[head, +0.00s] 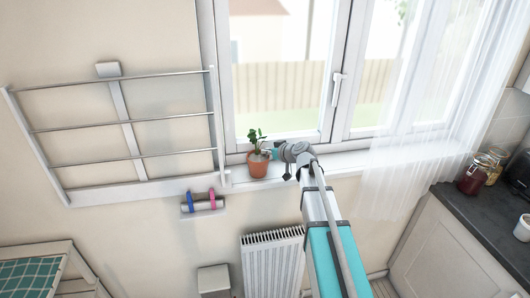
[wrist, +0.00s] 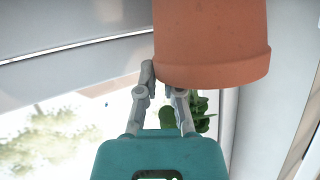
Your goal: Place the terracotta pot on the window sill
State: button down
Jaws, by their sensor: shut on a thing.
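The terracotta pot (head: 258,167), with a small green plant (head: 256,138) in it, is upright at the left part of the white window sill (head: 335,164) in the head view. Its base appears over the sill; I cannot tell whether it touches. My gripper (head: 272,154) reaches it from the right, at rim height. In the wrist view the pot (wrist: 211,40) appears upside down, its rim at my gripper's fingertips (wrist: 165,80). The fingers are shut on the rim. The plant (wrist: 190,115) is partly hidden behind the fingers.
A wall-mounted drying rack (head: 120,130) is just left of the pot. The window (head: 285,75) stands behind it. A sheer curtain (head: 410,150) hangs over the sill's right part. A radiator (head: 272,262) is below. The sill between my arm and the curtain is clear.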

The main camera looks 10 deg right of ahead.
jog(key=c, duration=0.8)
grip_release()
jog(key=shift+r, duration=0.1)
jog(key=shift+s+r+p, duration=0.1)
jog(key=shift+r+p, duration=0.25)
jog(key=shift+p, duration=0.15)
jog(key=p+v, duration=0.4)
jog(key=v, duration=0.7)
jog(key=shift+s+d, duration=0.25)
jog(key=shift+d, duration=0.05)
jog(key=shift+a, duration=0.1)
jog(key=s+a+f+m+g+h, duration=0.1)
jog(key=s+a+f+g+h, duration=0.1)
jog(key=s+a+f+g, duration=0.65)
jog(key=shift+s+d+f+m+g+h, duration=0.45)
jog(key=shift+s+m+h, duration=0.4)
jog(key=shift+s, duration=1.25)
jog(key=shift+s+d+f+m+g+h, duration=0.55)
jog(key=shift+s+h, duration=0.4)
jog(key=shift+s, duration=1.15)
jog(key=shift+s+d+f+m+g+h, duration=0.4)
jog(key=shift+s+m+h, duration=0.45)
jog(key=shift+s, duration=1.2)
